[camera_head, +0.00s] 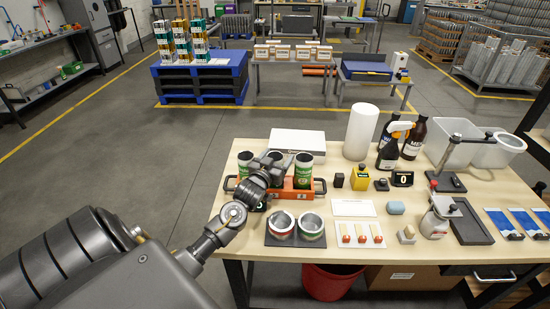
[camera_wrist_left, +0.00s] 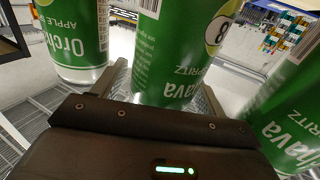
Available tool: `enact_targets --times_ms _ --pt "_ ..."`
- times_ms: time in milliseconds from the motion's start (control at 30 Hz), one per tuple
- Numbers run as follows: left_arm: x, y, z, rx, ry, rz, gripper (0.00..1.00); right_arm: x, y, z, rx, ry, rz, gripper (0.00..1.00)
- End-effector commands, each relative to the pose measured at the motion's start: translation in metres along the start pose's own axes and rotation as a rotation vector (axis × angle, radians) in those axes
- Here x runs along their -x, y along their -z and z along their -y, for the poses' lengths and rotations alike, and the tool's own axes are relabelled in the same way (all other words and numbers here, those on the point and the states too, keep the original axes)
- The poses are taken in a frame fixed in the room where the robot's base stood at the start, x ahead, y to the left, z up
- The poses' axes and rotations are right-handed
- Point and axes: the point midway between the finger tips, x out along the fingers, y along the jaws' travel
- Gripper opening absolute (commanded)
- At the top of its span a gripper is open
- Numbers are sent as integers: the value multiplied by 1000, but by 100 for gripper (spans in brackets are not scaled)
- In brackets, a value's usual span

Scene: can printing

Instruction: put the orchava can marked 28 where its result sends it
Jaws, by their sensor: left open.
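Three green orchava cans stand in a row in an orange carrier (camera_head: 290,191) on the wooden table: a left can (camera_head: 244,163), a middle can (camera_head: 276,155) and a right can (camera_head: 303,169). My left gripper (camera_head: 268,172) is at the middle can, partly covering it. In the left wrist view, the gripper's open fingers (camera_wrist_left: 163,88) stand on either side of the middle can (camera_wrist_left: 180,60). Its pale round badge shows an 8, partly cut off; I cannot read the full number. The left can (camera_wrist_left: 75,40) and right can (camera_wrist_left: 292,110) flank it. My right gripper is not seen.
A dark tray (camera_head: 295,241) with two open-topped cans lies in front of the carrier. A white cylinder (camera_head: 361,132), bottles (camera_head: 412,140), a grey bin (camera_head: 452,145) and small tools stand to the right. A red bucket (camera_head: 330,283) is below the table.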

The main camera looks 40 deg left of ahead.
Motion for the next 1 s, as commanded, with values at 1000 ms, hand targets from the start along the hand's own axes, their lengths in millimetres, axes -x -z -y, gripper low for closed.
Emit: enact_targets --times_ms 1000 --pt "120 2 0 0 0 -1 73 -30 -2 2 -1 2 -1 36"
